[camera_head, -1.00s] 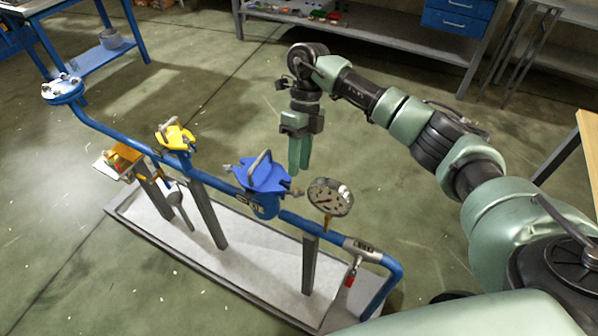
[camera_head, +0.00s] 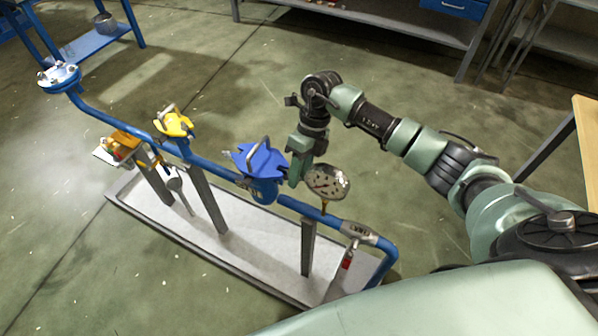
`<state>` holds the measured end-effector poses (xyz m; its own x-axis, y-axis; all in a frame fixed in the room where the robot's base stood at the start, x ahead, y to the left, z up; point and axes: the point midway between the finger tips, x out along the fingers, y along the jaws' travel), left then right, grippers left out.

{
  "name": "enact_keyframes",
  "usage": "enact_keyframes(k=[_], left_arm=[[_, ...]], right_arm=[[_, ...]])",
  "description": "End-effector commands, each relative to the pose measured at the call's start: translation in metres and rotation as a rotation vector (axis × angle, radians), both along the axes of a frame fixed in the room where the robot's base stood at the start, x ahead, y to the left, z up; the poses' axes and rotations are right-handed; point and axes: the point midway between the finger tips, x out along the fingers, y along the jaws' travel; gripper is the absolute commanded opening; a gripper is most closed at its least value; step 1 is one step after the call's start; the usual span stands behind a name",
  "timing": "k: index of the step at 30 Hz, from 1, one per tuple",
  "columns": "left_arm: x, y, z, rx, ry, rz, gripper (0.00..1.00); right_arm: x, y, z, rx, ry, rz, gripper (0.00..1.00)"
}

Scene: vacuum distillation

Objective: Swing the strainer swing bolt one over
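The blue strainer (camera_head: 262,188) sits on the blue pipe (camera_head: 215,170), with a blue cover (camera_head: 260,160) and a metal handle-like bar over its top. The swing bolts at the cover's edge are too small to tell apart. My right gripper (camera_head: 296,178) points down close to the right side of the strainer, just left of the pressure gauge (camera_head: 327,182). Its fingers are seen edge-on, so I cannot tell whether they are apart or touch the strainer. My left gripper is out of view.
A yellow-topped fitting (camera_head: 174,123) and an orange box (camera_head: 122,145) are left of the strainer on the pipe run. The pipe stands on posts in a grey tray (camera_head: 255,268). A flange (camera_head: 59,75) tops the far-left pipe end.

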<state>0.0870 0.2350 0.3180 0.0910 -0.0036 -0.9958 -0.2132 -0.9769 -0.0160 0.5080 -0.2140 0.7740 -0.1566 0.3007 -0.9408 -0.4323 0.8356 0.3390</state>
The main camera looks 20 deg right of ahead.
Motion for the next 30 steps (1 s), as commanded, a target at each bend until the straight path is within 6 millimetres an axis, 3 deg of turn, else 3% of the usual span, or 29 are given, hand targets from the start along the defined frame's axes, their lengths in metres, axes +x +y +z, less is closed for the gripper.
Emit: enact_keyframes(k=[5, 8, 9, 19, 30], left_arm=[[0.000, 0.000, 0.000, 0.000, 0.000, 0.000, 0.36], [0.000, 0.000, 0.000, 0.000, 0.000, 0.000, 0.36], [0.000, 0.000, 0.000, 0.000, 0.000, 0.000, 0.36], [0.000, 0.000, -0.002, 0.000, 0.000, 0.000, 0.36], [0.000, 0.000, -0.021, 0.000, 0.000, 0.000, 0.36]], right_arm=[[0.000, 0.000, 0.000, 0.000, 0.000, 0.000, 0.30], [0.000, 0.000, 0.000, 0.000, 0.000, 0.000, 0.02], [0.000, 0.000, 0.000, 0.000, 0.000, 0.000, 0.00], [0.007, 0.005, 0.006, -0.060, 0.079, 0.001, 0.00], [0.015, 0.012, 0.013, -0.219, 0.281, 0.000, 0.00]])
